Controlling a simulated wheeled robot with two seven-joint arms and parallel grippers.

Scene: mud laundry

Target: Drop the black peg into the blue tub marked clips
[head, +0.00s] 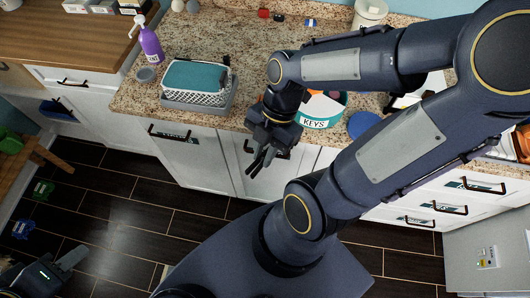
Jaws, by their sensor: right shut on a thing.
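My right gripper (261,160) hangs in front of the counter's edge, left of the teal tub marked KEYS (313,123). It is shut on a thin dark thing, taken to be the black peg; the dark fingers hide most of it.
A green thing (43,190) is at the left. White cabinets (190,155) stand below; the dark floor (110,205) is mostly clear.

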